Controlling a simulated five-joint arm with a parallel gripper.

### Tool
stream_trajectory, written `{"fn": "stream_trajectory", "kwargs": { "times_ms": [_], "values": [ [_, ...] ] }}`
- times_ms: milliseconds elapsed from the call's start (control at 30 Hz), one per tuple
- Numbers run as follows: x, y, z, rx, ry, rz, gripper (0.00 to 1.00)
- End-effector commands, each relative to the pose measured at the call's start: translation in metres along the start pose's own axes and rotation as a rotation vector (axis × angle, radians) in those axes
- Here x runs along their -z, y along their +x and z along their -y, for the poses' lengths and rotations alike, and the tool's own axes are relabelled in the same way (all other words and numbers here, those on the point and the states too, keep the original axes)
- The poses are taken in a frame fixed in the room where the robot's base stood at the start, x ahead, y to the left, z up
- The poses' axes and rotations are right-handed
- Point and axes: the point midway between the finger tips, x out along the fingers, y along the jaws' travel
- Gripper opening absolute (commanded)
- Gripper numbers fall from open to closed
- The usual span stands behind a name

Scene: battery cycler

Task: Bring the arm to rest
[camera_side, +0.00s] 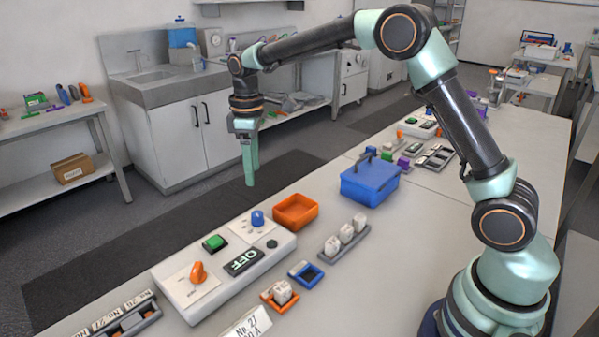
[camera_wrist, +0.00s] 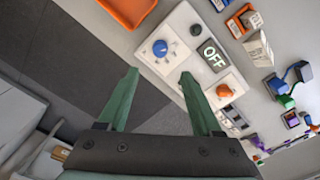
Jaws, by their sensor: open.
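My gripper (camera_side: 250,165) hangs pointing down from my outstretched arm, in the air near the far edge of the bench, behind the cycler panel. In the wrist view my gripper (camera_wrist: 158,90) shows two green fingers spread apart with nothing between them. The white cycler panel (camera_side: 215,282) carries a green button (camera_side: 215,243), a blue knob (camera_side: 257,218), an orange knob (camera_side: 198,272) and a display (camera_side: 244,261) reading OFF. The display (camera_wrist: 213,56), blue knob (camera_wrist: 160,48) and orange knob (camera_wrist: 224,91) also show in the wrist view. The green button is not seen there.
An orange tray (camera_side: 296,212) and a blue lidded box (camera_side: 370,182) stand right of the panel. A grey rack (camera_side: 332,246) holds white cells. A blue-framed square holder (camera_side: 306,274) and an orange holder (camera_side: 281,297) with a white block sit in front. The air around my gripper is clear.

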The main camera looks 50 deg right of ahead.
Motion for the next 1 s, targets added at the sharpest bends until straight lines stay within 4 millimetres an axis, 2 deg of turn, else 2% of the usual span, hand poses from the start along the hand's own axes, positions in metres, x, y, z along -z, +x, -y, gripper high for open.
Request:
{"fn": "stream_trajectory", "kwargs": {
  "times_ms": [233,367,500,700,833,1000],
  "values": [
    [-0.002,-0.004,0.001,-0.005,0.009,-0.007,0.67],
    [-0.013,-0.024,0.005,-0.025,0.056,-0.037,0.67],
    [-0.037,-0.053,0.016,-0.057,0.143,-0.092,0.67],
    [-0.075,-0.083,0.037,-0.098,0.275,-0.177,0.67],
    [-0.102,-0.095,0.052,-0.121,0.361,-0.236,0.67],
    [-0.136,-0.1,0.072,-0.144,0.47,-0.315,0.67]
  ]
}}
